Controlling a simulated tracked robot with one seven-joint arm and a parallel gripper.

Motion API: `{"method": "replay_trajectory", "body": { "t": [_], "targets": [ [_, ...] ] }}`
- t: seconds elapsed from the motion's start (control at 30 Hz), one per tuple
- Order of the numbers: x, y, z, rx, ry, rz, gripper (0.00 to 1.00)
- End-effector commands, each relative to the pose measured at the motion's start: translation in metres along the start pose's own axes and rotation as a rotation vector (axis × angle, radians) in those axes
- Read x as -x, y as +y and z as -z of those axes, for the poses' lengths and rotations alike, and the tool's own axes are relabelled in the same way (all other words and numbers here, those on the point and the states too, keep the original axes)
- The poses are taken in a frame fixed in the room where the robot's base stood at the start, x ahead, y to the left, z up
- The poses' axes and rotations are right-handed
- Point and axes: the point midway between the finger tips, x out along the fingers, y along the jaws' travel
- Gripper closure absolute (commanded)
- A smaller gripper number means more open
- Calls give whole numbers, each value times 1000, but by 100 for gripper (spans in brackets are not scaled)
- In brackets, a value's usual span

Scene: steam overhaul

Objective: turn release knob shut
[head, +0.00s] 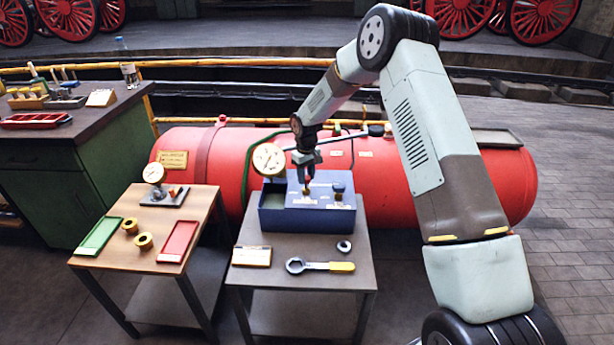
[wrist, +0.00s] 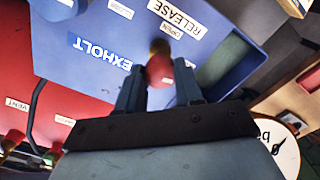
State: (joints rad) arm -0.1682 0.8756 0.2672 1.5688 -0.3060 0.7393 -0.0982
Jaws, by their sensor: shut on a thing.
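The release knob (wrist: 160,68) is a small red knob with a brass-coloured part on top of a blue box (wrist: 60,65). In the wrist view, labels reading "RELEASE" (wrist: 182,15) and "OPEN" (wrist: 171,30) sit beside it. My gripper (wrist: 160,88) has its two fingers on either side of the knob, shut on it. In the head view, my gripper (head: 305,183) reaches down onto the top of the blue box (head: 275,222), which stands on a small table. The knob is mostly hidden there. Whether the knob stands open or shut is unclear.
A dial gauge (head: 268,160) and a dark knob (head: 338,188) are on the box. A yellow-handled wrench (head: 320,266) and a dark ring (head: 344,247) lie in front. A red tank (head: 440,185) lies behind. A wooden table (head: 130,258) with trays stands left.

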Motion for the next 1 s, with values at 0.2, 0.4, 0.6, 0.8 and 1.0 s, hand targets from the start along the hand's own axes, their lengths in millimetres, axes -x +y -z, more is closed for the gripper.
{"method": "replay_trajectory", "body": {
  "t": [0.2,0.4,0.6,0.8,1.0],
  "targets": [
    [2,1,2,-134,5,-3,95],
    [2,2,2,-211,6,-2,95],
    [2,1,2,-244,7,-1,95],
    [2,1,2,-249,7,-1,95],
    [2,1,2,-248,7,-1,95]
  ]
}}
